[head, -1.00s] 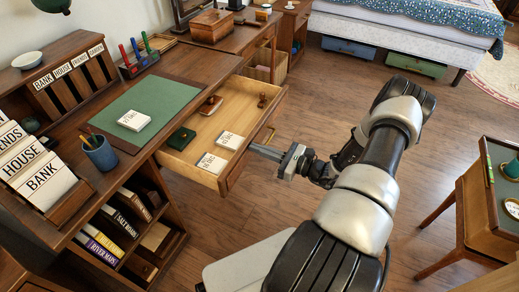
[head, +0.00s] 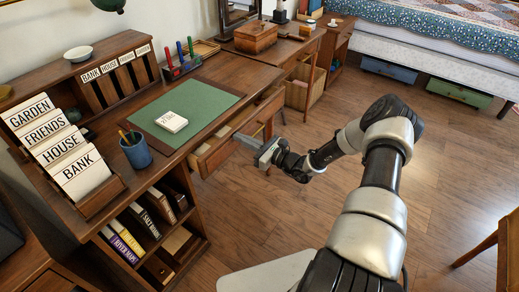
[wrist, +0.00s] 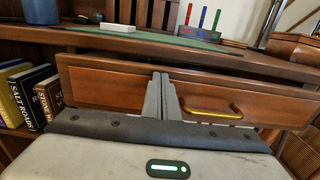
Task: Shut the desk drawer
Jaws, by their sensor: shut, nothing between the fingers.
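The desk (head: 225,72) stands on the left of the head view, with its wooden drawer (head: 270,108) standing a little way out beneath the top. A narrow strip of the drawer's inside still shows. In the wrist view the drawer front (wrist: 105,86) is straight ahead, with its curved brass handle (wrist: 212,113) right of my fingers. My gripper (head: 243,138) is shut and empty, pointing at the drawer front. Its fingertips (wrist: 160,76) overlap the front near its middle, left of the handle; they look touching or very close. Most of the drawer's contents are hidden under the desk top.
On the desk are a letter rack (head: 95,200), a pen cup (head: 136,152) and a green mat (head: 205,105). Book shelves (head: 150,225) are below on the left. A chair (head: 490,245) stands at the lower right. The floor (head: 300,215) between is clear.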

